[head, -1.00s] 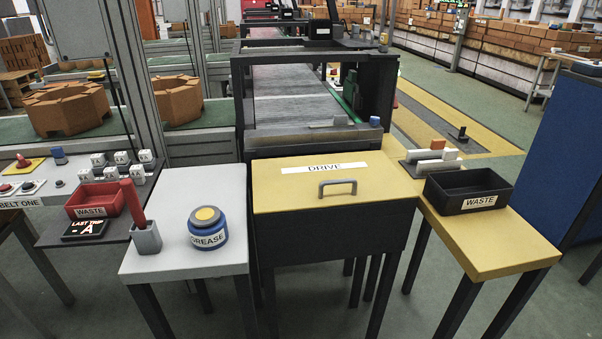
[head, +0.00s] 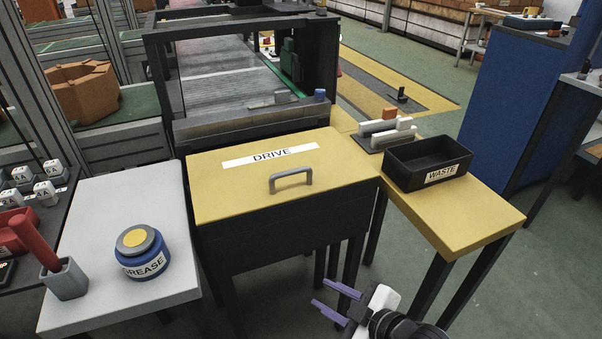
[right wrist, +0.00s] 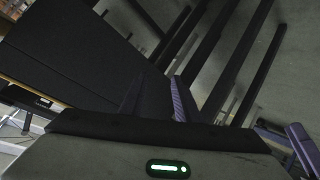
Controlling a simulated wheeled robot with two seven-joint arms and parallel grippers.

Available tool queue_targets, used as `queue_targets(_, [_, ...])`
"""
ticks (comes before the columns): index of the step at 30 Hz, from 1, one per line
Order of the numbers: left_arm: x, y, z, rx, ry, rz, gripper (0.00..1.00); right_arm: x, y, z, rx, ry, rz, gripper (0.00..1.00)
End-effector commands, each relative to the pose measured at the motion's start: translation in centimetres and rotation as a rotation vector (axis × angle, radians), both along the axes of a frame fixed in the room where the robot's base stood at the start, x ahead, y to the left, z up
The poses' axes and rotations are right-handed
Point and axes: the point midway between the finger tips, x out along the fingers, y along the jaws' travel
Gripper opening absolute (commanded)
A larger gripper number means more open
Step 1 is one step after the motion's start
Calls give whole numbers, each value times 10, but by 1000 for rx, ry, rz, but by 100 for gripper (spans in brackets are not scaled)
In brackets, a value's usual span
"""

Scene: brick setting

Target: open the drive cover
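The drive cover (head: 232,187) is a yellow lid labelled DRIVE on a dark box. It lies closed, with a grey bar handle (head: 291,178) near its front edge. My right gripper (head: 318,292) is low in front of the box, below and to the right of the handle. Its purple fingers are apart, with nothing between them, and it touches neither lid nor handle. In the right wrist view, the fingers (right wrist: 155,98) point past the box's dark side. Purple parts at that view's lower right may be my left gripper; their state is unclear. The head view does not show it.
A grease tub (head: 142,253) and a grey holder (head: 64,279) with a red-handled tool stand on the grey table (head: 105,215) at left. A black waste bin (head: 427,165) stands on the yellow side table (head: 466,218) at right. The conveyor frame (head: 155,85) rises behind the lid.

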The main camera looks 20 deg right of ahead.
Motion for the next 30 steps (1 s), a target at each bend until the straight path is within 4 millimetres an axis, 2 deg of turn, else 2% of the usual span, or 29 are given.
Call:
queue_targets(1, [-3, -1, -7, 1, 6, -3, 31, 31, -9, 30, -103, -110, 79, 29])
queue_targets(4, [-5, -3, -11, -1, 10, -6, 31, 71, -21, 88, -309, -298, 214, 29])
queue_targets(6, [-4, -4, -12, -1, 7, -8, 31, 90, -27, 125, -438, -411, 285, 29])
queue_targets(9, [-2, -5, -9, -4, -3, -8, 31, 106, -32, 166, -585, -532, 354, 29])
queue_targets(12, [-1, -5, -9, -4, -4, -7, 31, 114, -34, 191, -675, -603, 394, 29])
queue_targets(17, [-1, -6, -9, -4, 0, -8, 31, 126, -31, 202, -717, -637, 408, 29])
queue_targets(30, [4, -6, -5, -6, -12, -7, 31, 193, 1, 188, -713, -634, 407, 29])
